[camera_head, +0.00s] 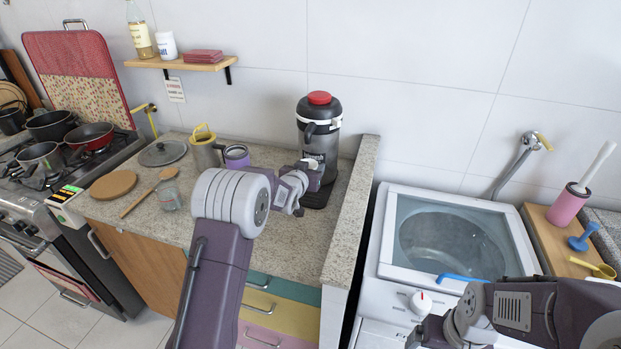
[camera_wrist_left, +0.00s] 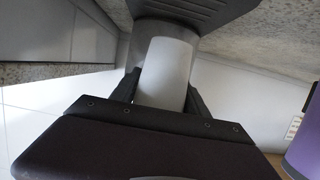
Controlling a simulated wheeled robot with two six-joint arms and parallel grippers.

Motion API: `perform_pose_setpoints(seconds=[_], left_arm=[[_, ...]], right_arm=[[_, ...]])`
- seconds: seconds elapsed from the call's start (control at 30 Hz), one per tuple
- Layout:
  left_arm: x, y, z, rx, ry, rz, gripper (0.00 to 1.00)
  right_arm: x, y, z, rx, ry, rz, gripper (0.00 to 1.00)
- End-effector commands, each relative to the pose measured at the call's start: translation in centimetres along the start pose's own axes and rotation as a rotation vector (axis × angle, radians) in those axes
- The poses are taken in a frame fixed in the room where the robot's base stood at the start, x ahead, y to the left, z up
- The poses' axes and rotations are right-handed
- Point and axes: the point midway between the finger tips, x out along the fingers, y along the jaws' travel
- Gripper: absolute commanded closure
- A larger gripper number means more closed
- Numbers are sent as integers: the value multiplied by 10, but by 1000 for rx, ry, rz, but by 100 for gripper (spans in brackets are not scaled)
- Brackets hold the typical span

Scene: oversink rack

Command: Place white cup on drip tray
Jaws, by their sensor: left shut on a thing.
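The white cup (camera_wrist_left: 167,72) is held between the fingers of my left gripper (camera_wrist_left: 163,95), seen close up in the left wrist view. In the head view, my left gripper (camera_head: 311,176) is at the front of the black coffee dispenser (camera_head: 320,135) with a red lid, and the cup is mostly hidden there. The black drip tray (camera_head: 316,197) is at the foot of the dispenser, just below the gripper. The ribbed dark part (camera_wrist_left: 195,12) behind the cup in the left wrist view looks like this tray. I cannot tell whether the cup touches it.
A purple mug (camera_head: 237,155), a yellow-handled metal pot (camera_head: 205,150) and a glass jar (camera_head: 168,194) stand left on the granite counter (camera_head: 280,238). A raised ledge (camera_head: 350,215) bounds the counter on the right, before the washing machine (camera_head: 450,240).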

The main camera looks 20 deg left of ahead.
Motion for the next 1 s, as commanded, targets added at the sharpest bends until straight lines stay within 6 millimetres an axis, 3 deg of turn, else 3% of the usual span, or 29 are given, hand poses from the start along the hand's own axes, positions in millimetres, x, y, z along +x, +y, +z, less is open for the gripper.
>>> perform_pose_setpoints(seconds=[0.27, 0.63, 0.67, 0.73, 1.0], left_arm=[[11, 0, 37, 0, -5, 0, 85], [13, 0, 43, 0, 0, 0, 85], [13, 1, 43, 0, 0, 0, 44], [12, 1, 42, 0, 0, 0, 25], [12, 1, 41, 0, 0, 0, 25]], right_arm=[[3, 0, 0, 0, 0, 0, 11], [8, 0, 1, 0, 0, 0, 11], [8, 0, 1, 0, 0, 0, 11], [6, 0, 1, 0, 0, 0, 11], [6, 0, 1, 0, 0, 0, 11]])
